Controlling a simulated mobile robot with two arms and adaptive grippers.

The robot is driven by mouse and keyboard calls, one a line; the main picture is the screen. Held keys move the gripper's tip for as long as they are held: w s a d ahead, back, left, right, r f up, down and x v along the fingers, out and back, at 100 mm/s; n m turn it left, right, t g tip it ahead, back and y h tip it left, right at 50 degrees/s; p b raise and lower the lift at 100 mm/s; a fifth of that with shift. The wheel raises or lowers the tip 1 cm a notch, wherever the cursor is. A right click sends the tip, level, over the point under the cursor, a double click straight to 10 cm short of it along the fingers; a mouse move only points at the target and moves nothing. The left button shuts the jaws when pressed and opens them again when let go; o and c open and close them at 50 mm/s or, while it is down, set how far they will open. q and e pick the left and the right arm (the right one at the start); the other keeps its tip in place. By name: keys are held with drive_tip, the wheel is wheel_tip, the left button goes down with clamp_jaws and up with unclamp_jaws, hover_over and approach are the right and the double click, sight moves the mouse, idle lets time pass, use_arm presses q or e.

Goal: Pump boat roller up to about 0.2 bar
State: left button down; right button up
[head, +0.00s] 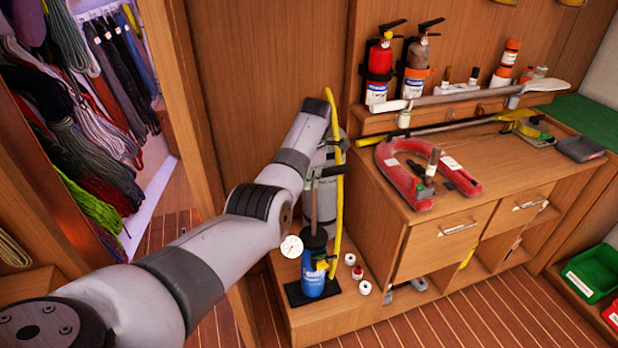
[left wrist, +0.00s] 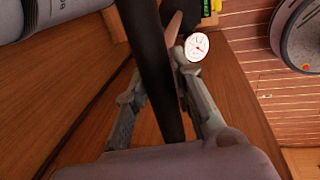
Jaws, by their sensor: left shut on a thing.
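The pump (head: 313,279) stands upright on a black foot plate, with a blue body and its rod drawn up out of the top. My left gripper (head: 318,174) is shut on the pump's dark handle, which also shows as a black bar between the fingers in the left wrist view (left wrist: 160,75). A round white gauge (head: 291,246) sits beside the pump; it shows in the left wrist view (left wrist: 197,47) with a red needle, its scale too small to read. A grey cylinder (head: 317,212), seemingly the boat roller, stands behind the pump, partly hidden. A yellow hose (head: 338,195) runs beside it.
Small white and red caps (head: 357,272) lie right of the pump. A wooden cabinet (head: 440,245) stands to the right, bearing a red horseshoe-shaped item (head: 402,182) and a paddle (head: 480,95). Coiled lines (head: 95,140) hang at left. The floor in front is clear.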

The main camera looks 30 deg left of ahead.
use_arm(q)
drive_tip(key=c, duration=1.7)
unclamp_jaws()
drive_tip(key=shift+w+a+r, duration=0.1)
drive_tip(key=shift+r, duration=0.15)
drive_tip(key=o, duration=0.3)
drive_tip(key=shift+f, duration=0.2)
drive_tip(key=shift+o, duration=0.2)
wheel_tip(320, 180, up, 12)
drive_tip(key=s+d, duration=0.1)
drive_tip(key=d, duration=0.1)
drive_tip(key=shift+s, duration=0.3)
drive_tip(key=shift+f, duration=0.1)
